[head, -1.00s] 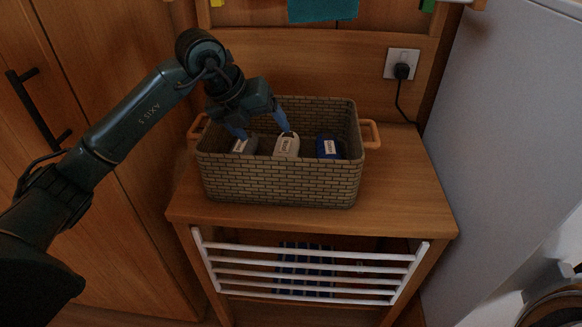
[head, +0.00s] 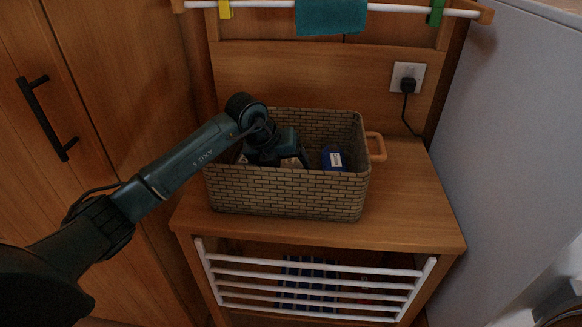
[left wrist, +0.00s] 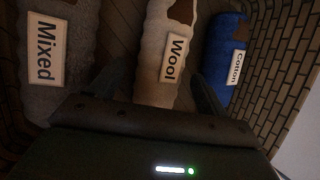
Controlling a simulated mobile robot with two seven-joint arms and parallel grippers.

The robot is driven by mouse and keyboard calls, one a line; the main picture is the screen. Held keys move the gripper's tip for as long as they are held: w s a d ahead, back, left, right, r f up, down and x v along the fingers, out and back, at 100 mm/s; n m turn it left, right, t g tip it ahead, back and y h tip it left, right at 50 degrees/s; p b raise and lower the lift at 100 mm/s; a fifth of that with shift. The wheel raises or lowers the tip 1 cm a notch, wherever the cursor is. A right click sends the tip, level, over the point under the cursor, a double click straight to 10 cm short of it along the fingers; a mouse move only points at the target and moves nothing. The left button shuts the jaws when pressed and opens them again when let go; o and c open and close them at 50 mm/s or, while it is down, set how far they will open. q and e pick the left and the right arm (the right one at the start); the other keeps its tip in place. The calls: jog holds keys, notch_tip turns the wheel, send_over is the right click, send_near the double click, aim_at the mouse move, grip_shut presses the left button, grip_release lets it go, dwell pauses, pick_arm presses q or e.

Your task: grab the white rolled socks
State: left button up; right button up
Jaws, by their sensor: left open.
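The white rolled socks (left wrist: 154,45), labelled "Wool", lie in the middle of the wicker basket (head: 287,192). In the head view they are mostly hidden behind my left gripper (head: 278,160), which is down inside the basket. In the left wrist view my left gripper (left wrist: 160,75) is open, with one finger on each side of the white roll. I cannot tell whether the fingers touch it. A grey roll labelled "Mixed" (left wrist: 75,30) lies to the left, and a blue roll labelled "Cotton" (left wrist: 222,45) to the right. My right gripper is not in view.
The basket stands on a wooden cabinet (head: 410,215) with a white rail rack (head: 310,283) on its front. Its wall rises close around my gripper. A socket with a black plug (head: 407,84) is on the back panel. A teal cloth (head: 330,15) hangs above.

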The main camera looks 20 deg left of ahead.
pick_arm(q)
jog(key=shift+w+d+f, duration=0.1)
jog(key=shift+w+f, duration=0.1)
jog(key=shift+f, duration=0.25)
jog(key=c, duration=1.1)
jog(key=shift+r, duration=0.1)
